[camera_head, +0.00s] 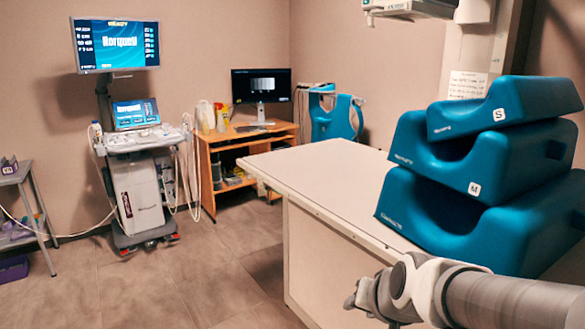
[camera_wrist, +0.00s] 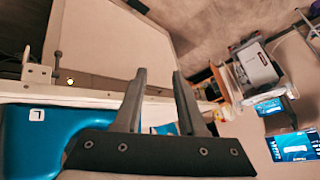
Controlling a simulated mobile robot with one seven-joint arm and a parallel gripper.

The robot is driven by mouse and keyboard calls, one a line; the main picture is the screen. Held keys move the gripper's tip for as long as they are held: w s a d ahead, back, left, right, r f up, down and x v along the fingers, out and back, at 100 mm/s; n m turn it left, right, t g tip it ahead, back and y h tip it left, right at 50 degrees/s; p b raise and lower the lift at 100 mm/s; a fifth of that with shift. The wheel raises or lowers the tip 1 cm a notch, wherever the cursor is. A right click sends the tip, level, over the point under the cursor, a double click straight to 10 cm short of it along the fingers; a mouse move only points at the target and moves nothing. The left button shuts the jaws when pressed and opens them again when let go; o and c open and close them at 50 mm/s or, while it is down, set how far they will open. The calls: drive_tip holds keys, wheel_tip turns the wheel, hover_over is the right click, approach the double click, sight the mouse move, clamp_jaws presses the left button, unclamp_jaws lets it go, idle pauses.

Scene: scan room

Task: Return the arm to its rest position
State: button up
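My arm (camera_head: 430,290) enters the camera_head view at the lower right, in front of the table's near end. My gripper's fingers cannot be made out clearly there. In the wrist view my gripper (camera_wrist: 160,76) has its two dark fingers apart, with nothing held between them. The large blue cushion marked L (camera_wrist: 40,140) shows at the left, beside and beyond the gripper's base.
A white-topped table (camera_head: 340,180) carries stacked blue cushions (camera_head: 485,180) at the right, close to my arm. A monitor cart (camera_head: 140,180), a wooden desk (camera_head: 215,160) and a grey side table (camera_head: 20,175) stand behind. The floor (camera_head: 215,275) at front left is clear.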

drive_tip(key=s+d+r+n+g, duration=0.25)
drive_tip(key=s+r, duration=0.25)
drive_tip(key=s, duration=0.7)
wheel_tip(320, 180, up, 16)
drive_tip(key=n+h+p, duration=0.1)
drive_tip(key=p, duration=1.5)
drive_tip(key=shift+s+a+r, duration=0.2)
drive_tip(key=shift+s+a, duration=0.05)
drive_tip(key=shift+s, duration=0.15)
